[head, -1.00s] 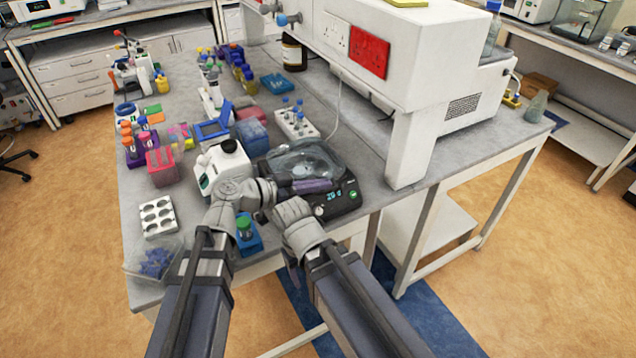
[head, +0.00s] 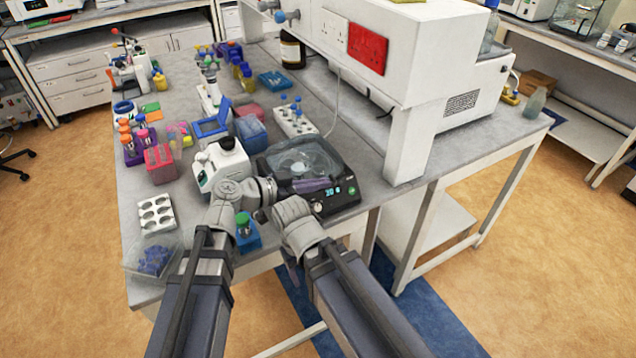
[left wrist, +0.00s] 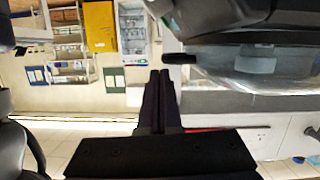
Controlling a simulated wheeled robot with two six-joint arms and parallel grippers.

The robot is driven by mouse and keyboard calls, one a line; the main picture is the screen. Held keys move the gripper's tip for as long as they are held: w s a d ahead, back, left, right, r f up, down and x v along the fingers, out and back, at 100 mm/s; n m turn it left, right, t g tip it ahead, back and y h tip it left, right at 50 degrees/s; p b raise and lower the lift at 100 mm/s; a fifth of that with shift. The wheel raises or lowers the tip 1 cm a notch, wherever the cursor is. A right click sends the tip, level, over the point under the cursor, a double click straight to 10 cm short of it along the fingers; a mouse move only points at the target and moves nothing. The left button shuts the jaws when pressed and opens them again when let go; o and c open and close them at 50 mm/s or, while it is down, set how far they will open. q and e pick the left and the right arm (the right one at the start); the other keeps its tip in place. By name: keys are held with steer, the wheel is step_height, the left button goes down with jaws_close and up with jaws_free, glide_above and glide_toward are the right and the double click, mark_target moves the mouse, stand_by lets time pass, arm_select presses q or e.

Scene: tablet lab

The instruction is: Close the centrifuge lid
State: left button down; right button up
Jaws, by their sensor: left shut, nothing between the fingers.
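The centrifuge (head: 342,205) is a black box with a lit display, near the front edge of the bench. Its lid (head: 300,160), a clear window in a dark frame, lies low over the rotor bowl. I cannot tell whether it is fully flush. My left gripper (head: 322,186) is shut and empty, its fingers lying across the lid's front part; I cannot tell whether they touch. In the left wrist view the shut fingers (left wrist: 160,75) point away, with the clear lid (left wrist: 250,75) at upper right. My right wrist is in front of the centrifuge; its fingers (head: 291,275) are mostly hidden.
A white instrument (head: 220,165) stands just left of the centrifuge, and a blue rack with a green-capped tube (head: 246,235) is close to my left wrist. A white tube rack (head: 295,120) is behind. A tall white cabinet (head: 420,110) stands to the right.

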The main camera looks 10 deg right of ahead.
arm_select(q)
steer(key=s+a+r+p, duration=0.4)
steer(key=a+r, duration=0.1)
steer(key=a, duration=0.4)
steer(key=shift+r, duration=0.25)
arm_select(e)
steer(key=r, duration=0.5)
steer(key=shift+a+r, duration=0.2)
steer(key=shift+a, duration=0.05)
